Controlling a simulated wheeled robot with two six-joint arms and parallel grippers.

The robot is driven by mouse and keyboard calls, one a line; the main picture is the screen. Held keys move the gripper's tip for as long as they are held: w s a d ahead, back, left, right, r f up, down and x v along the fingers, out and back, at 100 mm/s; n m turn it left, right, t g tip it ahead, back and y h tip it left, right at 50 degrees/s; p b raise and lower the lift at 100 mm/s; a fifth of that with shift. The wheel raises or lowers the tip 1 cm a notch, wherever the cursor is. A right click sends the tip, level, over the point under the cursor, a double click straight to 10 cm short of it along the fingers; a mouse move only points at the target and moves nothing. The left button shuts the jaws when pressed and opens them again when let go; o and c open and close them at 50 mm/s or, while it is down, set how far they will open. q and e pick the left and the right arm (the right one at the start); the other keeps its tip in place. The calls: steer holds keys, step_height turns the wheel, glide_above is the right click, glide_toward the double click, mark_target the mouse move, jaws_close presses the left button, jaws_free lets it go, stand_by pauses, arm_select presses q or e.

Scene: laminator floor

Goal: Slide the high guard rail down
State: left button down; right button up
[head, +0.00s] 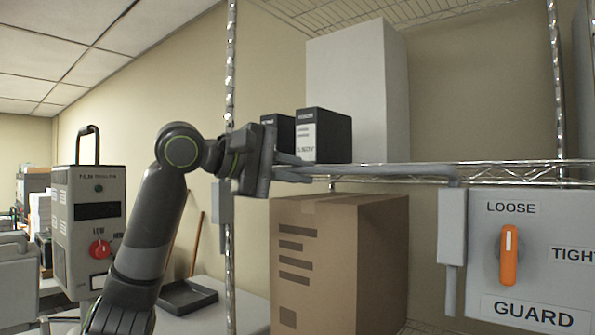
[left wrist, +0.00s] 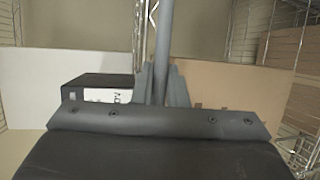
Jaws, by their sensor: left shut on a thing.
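The high guard rail (head: 385,171) is a grey bar that runs level across the shelf front, at about the height of the wire shelf edge. At its right end is a grey upright bracket (head: 452,225) beside the guard panel. A similar grey piece (head: 222,203) shows on the left post. My left gripper (head: 291,168) is shut on the rail near its left part. In the left wrist view the rail (left wrist: 164,45) runs up between the two fingers (left wrist: 163,88). The arm and gripper hide the rail's left end. My right gripper is not in view.
Black boxes (head: 325,136) and a tall white box (head: 350,85) stand on the wire shelf (head: 520,172). A cardboard box (head: 335,260) stands below. A panel (head: 545,225) marked GUARD has an orange knob (head: 509,255) pointing to LOOSE. A grey control box (head: 90,230) stands at left.

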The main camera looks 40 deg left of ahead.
arm_select(q)
steer(key=c, duration=1.5)
jaws_free()
steer(key=shift+f, duration=0.35)
steer(key=shift+o, duration=0.2)
steer(key=shift+w, duration=0.1)
steer(key=shift+r, duration=0.1)
steer(key=shift+s+a, duration=0.1)
steer(key=shift+s, duration=0.25)
steer(key=b+v, duration=0.5)
steer(key=v, duration=1.1)
steer(key=shift+s+a, duration=0.25)
steer(key=shift+s, duration=0.05)
steer(key=shift+r, duration=0.1)
